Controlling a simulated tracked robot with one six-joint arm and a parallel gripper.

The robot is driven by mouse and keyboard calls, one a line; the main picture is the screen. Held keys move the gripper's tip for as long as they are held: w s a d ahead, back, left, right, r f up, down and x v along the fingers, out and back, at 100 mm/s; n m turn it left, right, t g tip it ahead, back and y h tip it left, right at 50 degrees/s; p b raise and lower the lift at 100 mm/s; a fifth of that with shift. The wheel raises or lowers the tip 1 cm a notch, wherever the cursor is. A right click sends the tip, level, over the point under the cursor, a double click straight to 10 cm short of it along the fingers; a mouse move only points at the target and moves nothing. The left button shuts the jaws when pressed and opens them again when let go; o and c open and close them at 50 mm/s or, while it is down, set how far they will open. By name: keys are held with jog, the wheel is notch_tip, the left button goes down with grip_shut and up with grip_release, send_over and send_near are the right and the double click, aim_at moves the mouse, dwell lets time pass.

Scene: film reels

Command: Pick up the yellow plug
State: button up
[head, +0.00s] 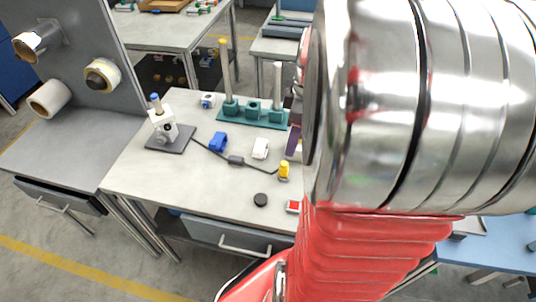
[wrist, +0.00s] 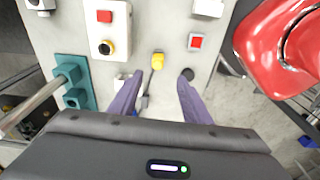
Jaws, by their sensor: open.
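The yellow plug (head: 284,171) stands on the grey worktable, at the end of a dark cable (head: 262,166). In the wrist view the plug (wrist: 157,60) lies beyond my fingertips, roughly midway between them, and is in clear sight. My gripper (wrist: 159,79) is open, with two purple fingers spread apart and nothing visible between them but table and cable. In the head view only part of a purple finger (head: 294,140) shows, above and behind the plug; my arm hides the rest.
A black disc (head: 260,200) and a red-and-white box (head: 293,206) lie near the front edge. A white block (head: 260,148), a blue block (head: 218,142) and a teal stand with upright posts (head: 252,112) are behind. A white device on a dark base (head: 170,138) stands left.

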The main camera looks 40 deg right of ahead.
dwell(0.4)
send_over(284, 166)
jog(key=s, duration=0.1)
jog(key=f, duration=0.7)
jog(key=shift+d+f, duration=0.2)
jog(key=shift+f, duration=0.6)
jog(key=shift+w+a+f, duration=0.1)
jog(key=shift+w+f, duration=0.05)
jog(key=shift+f, duration=0.7)
jog(key=shift+w+d+f, duration=0.1)
jog(key=shift+w+f, duration=0.1)
jog(key=shift+f, duration=0.65)
jog(key=shift+w+a+f, duration=0.1)
jog(key=shift+w+f, duration=0.05)
jog(key=shift+f, duration=0.7)
jog(key=shift+c, duration=0.5)
grip_shut()
